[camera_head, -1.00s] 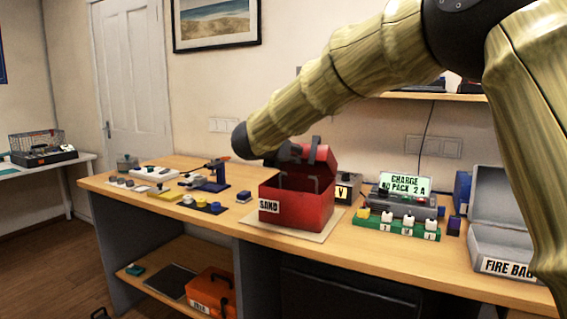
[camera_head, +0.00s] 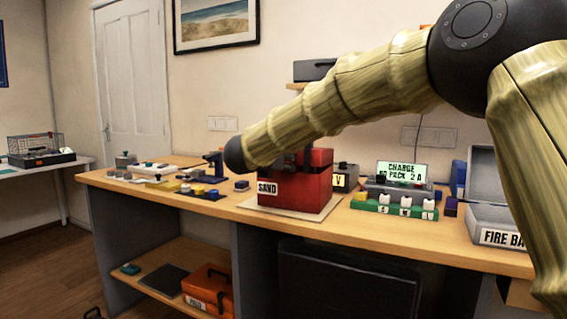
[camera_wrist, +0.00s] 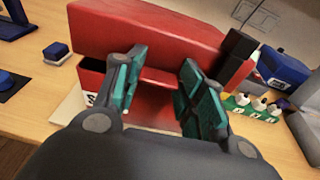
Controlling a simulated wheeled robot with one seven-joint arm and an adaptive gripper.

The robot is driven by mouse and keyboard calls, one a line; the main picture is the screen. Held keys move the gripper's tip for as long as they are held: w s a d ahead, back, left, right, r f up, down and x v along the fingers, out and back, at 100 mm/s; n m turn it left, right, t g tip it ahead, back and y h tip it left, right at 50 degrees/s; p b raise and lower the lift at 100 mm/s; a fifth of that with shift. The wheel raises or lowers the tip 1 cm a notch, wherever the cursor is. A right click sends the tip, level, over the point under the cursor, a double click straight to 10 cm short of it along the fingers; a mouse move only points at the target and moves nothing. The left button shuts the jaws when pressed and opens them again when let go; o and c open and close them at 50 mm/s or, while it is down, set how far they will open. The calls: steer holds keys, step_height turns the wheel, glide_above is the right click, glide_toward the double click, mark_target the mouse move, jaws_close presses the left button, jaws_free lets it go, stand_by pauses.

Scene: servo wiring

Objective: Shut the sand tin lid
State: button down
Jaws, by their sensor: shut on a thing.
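The red sand tin (camera_head: 282,190), labelled SAND, stands on a pale board on the workbench. My gripper (camera_wrist: 163,60) is at the lid's front, one finger on each side of the view, shut on the lid. The exact contact is hard to see. In the head view my arm partly hides the tin's top.
A green block with white and yellow pieces (camera_head: 392,207) and a charge display (camera_head: 403,173) stand right of the tin. The open grey fire bag box (camera_head: 492,215) is farther right. Blue and yellow small parts (camera_head: 190,189) lie to the left.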

steer(key=shift+a+f, duration=0.1)
steer(key=shift+f, duration=0.65)
steer(key=shift+b, duration=0.3)
steer(key=c, duration=0.9)
jaws_free()
steer(key=shift+a, duration=0.1)
steer(key=shift+r, duration=0.1)
steer(key=v, duration=1.1)
steer(key=shift+s+r, duration=0.15)
steer(key=shift+s, duration=0.25)
